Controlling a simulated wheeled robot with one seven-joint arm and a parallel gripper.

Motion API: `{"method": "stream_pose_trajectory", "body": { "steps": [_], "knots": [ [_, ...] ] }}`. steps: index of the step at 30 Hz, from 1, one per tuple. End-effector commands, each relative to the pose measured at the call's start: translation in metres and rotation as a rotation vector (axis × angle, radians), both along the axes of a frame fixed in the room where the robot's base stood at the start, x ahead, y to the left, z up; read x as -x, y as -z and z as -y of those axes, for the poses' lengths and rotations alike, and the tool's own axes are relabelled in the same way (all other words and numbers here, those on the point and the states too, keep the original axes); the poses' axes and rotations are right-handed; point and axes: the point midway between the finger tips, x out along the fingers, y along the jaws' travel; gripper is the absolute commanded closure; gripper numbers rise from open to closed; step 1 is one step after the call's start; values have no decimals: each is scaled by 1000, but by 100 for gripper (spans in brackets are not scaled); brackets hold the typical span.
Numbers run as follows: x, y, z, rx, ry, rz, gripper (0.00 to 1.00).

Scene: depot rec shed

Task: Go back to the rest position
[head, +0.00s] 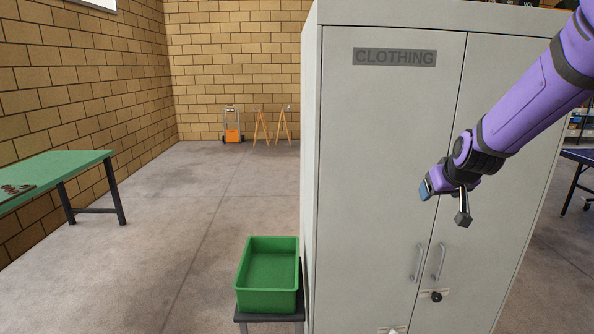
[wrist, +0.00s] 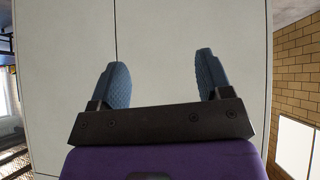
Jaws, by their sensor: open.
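My gripper (wrist: 159,86) shows in the wrist view with its two blue fingers spread apart and nothing between them. Beyond the fingers is the pale front of the clothing cabinet (wrist: 150,35). In the head view, my purple arm comes in from the upper right, and my gripper (head: 424,190) is in front of the cabinet (head: 385,130), above its door handles (head: 428,262). Both cabinet doors look closed. Whether the gripper touches the cabinet cannot be told.
A green bin (head: 268,300) sits on a small dark stand left of the cabinet. A green table (head: 70,168) stands at the left. A hand truck (head: 233,125) and orange trestles (head: 262,125) stand by the back wall. The floor between is clear.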

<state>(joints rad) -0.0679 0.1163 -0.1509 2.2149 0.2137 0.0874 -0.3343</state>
Motion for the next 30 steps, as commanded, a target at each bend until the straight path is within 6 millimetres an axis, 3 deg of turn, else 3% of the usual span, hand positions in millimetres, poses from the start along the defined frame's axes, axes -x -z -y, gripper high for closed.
{"method": "stream_pose_trajectory", "body": {
  "steps": [1,6,15,24,30],
  "knots": [
    [15,-14,-3,-16,-4,-5,28],
    [68,-48,-16,-65,-17,-45,28],
    [170,-87,-33,-107,-27,-125,28],
    [275,-100,-41,-105,-6,-205,28],
    [324,-97,-41,-90,20,-245,28]
  ]
}}
